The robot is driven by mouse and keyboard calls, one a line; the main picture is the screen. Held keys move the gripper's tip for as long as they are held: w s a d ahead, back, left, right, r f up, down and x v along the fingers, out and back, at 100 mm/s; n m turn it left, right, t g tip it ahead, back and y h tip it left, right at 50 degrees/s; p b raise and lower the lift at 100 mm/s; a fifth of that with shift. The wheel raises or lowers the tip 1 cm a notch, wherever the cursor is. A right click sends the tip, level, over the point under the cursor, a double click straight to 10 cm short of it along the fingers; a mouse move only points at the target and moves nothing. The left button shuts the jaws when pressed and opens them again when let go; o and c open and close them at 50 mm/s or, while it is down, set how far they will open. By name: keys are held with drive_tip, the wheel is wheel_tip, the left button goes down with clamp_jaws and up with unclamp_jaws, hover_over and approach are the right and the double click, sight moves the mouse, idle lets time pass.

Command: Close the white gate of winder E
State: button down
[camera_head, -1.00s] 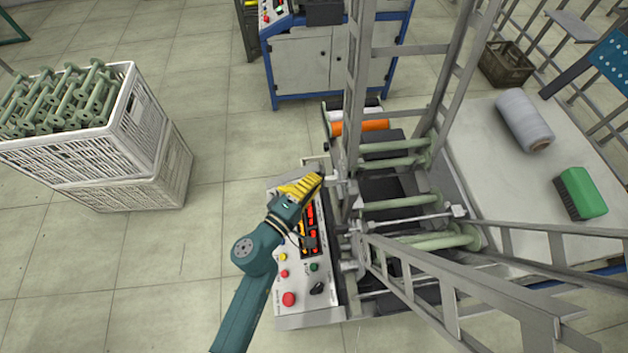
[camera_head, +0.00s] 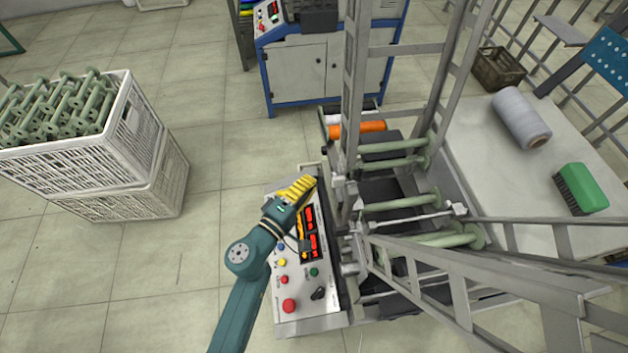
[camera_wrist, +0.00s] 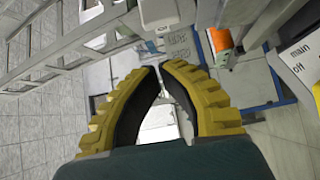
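The winder beside my arm has a grey control panel (camera_head: 302,295) with red displays and coloured buttons. Behind it are green bobbins (camera_head: 400,203) on rods and tall grey ladder-like frames. A small pale, gate-like bar (camera_head: 311,166) stands at the panel's far edge, just beyond my fingertips; I cannot tell for sure that it is the white gate. I can read no letter E. My gripper (camera_head: 312,182) is above the panel's far end, beside the grey upright.
White crates (camera_head: 140,130) of green bobbins stand at left. An orange spool (camera_head: 358,127) lies behind the winder. A table (camera_head: 500,175) at right holds a grey spool (camera_head: 521,118) and a green brush (camera_head: 581,188). The floor between crates and winder is clear.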

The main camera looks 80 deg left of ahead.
drive_tip(key=v, duration=1)
